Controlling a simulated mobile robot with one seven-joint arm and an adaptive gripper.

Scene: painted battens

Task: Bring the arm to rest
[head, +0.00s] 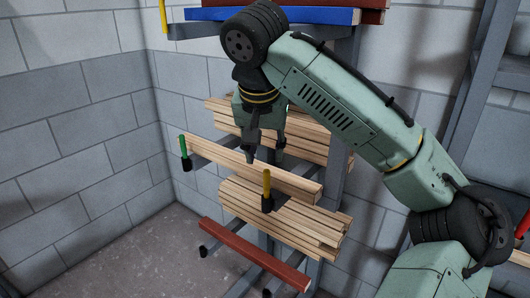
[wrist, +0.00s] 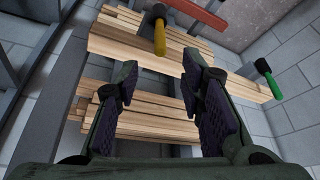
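My gripper (head: 265,150) hangs from my bent arm in front of the rack in the head view, pointing down over the stacked wooden battens. In the wrist view my gripper (wrist: 158,105) shows its two dark-padded fingers spread well apart, with nothing between them. It is open and empty. Behind and below the fingers lie the plain wooden battens (wrist: 150,122). In the head view one long plain batten (head: 245,168) lies just below the fingertips; whether they touch it cannot be told.
A rack holds battens on several levels: blue (head: 270,15) at the top, plain battens (head: 280,220) lower, dark red (head: 255,255) at the bottom. Arm ends with a green tip (head: 183,146) and a yellow tip (head: 267,184) stick up. Block walls (head: 70,130) close the corner at left.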

